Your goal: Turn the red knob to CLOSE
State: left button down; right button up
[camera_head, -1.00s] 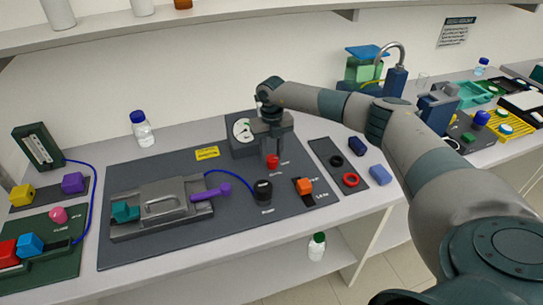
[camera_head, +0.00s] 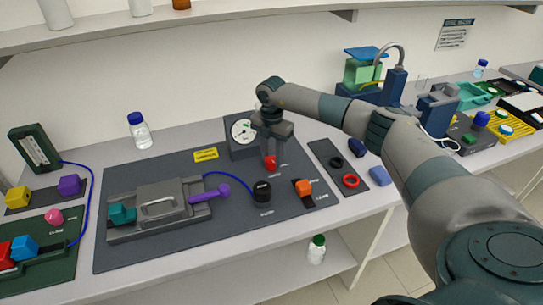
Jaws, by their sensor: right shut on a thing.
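The red knob (camera_head: 270,163) stands on the dark grey rig panel (camera_head: 150,252), below the round dial gauge (camera_head: 241,130). White lettering lies near the knob, too small to read. My right gripper (camera_head: 271,152) points down at the knob from above and is shut on it. The fingers cover the upper part of the knob, so its pointing direction is hidden. My left gripper is not in view.
A clamped grey cell with a purple lever (camera_head: 210,193) lies to the left. A black knob (camera_head: 262,191) and an orange block (camera_head: 304,187) stand in front. Black and red rings lie on a strip at the right. A blue-capped bottle (camera_head: 139,131) stands behind.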

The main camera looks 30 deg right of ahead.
aim_at(272, 159)
jog(key=shift+m, duration=1.1)
jog(key=o, duration=1.1)
jog(key=shift+c, duration=0.2)
jog(key=shift+r, duration=0.1)
jog(key=shift+r+b, duration=0.3)
jog(key=shift+r, duration=0.15)
notch_tip(272, 159, up, 16)
jog(key=b, duration=0.5)
jog(key=shift+r, duration=0.2)
